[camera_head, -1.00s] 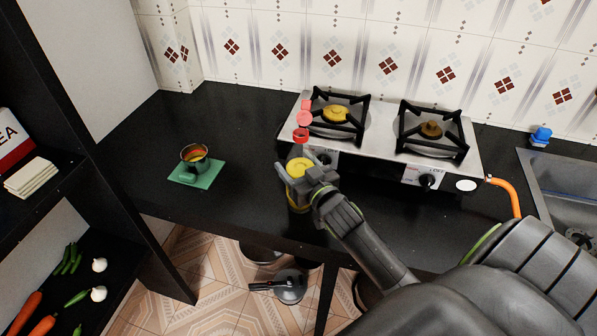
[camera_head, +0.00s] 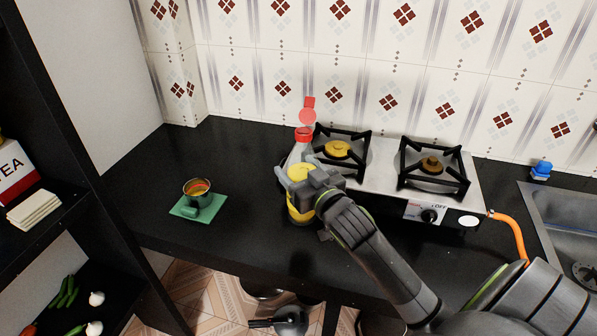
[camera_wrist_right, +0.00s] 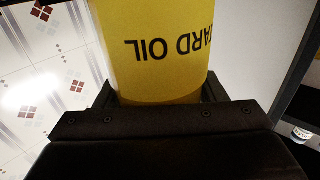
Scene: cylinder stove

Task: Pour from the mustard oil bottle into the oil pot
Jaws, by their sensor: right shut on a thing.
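The mustard oil bottle (camera_head: 299,209) has a yellow label and a red cap (camera_head: 304,132) flipped open. It is upright, in front of the stove's left end. My right gripper (camera_head: 303,182) is shut around its body. In the right wrist view the yellow label (camera_wrist_right: 155,50) fills the space between the jaws, its lettering upside down. I cannot tell if the bottle's base touches the counter. My left gripper is not in view.
A two-burner stove (camera_head: 383,180) stands right of and behind the bottle, with an orange hose (camera_head: 513,233). A sink (camera_head: 560,220) is at the far right. A dark shelf with a tea box (camera_head: 14,172) stands at left. The counter between pot and bottle is clear.

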